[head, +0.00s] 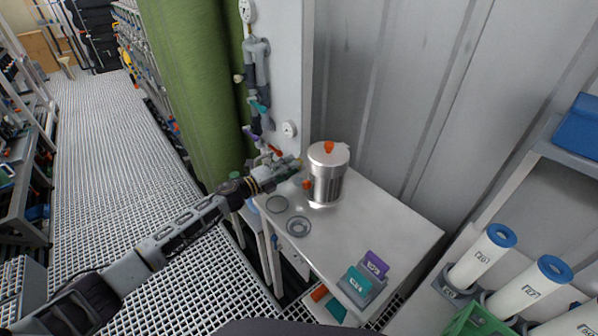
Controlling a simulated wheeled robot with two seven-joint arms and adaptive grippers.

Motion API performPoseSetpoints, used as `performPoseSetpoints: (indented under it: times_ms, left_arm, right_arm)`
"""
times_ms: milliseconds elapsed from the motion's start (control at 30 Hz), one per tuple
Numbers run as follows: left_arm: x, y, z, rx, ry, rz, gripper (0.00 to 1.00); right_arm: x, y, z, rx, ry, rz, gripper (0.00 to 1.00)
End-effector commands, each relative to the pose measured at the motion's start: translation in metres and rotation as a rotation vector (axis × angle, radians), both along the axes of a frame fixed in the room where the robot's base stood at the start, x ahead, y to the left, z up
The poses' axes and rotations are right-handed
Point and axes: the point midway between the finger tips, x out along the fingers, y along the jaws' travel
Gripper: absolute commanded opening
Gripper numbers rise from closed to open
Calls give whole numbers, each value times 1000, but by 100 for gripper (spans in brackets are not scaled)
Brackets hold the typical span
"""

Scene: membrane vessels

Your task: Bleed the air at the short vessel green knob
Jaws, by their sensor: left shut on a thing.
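My left gripper (287,169) is shut at the back left corner of the white bench, just left of a short steel vessel. A small greenish part, seemingly the green knob (296,163), shows at its fingertips; the fingers hide most of it. The short steel vessel (326,187) stands upright on the bench. It has a light lid with an orange knob (328,147) on top and a small orange part (307,184) low on its left side. My right gripper is not in view.
The white bench (385,225) has two dark rings (298,226) and a holder with teal and purple tags (367,279). Grey pipework with gauges (257,75) runs down the wall panel behind. White blue-capped cylinders (484,255) stand at right.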

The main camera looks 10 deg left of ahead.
Motion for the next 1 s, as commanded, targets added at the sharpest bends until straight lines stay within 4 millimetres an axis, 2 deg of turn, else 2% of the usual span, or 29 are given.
performPoseSetpoints:
  times_ms: [167,600,933,967,1000]
  left_arm:
    - [2,0,4,26,-35,3,3]
    - [2,0,4,236,-246,4,3]
    - [2,0,5,266,-274,5,3]
    - [2,0,5,266,-274,5,26]
    - [2,0,5,266,-274,4,31]
  right_arm:
    - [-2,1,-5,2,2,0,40]
    - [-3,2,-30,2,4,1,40]
    - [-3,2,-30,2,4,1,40]
    - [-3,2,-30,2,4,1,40]
    - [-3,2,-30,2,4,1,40]
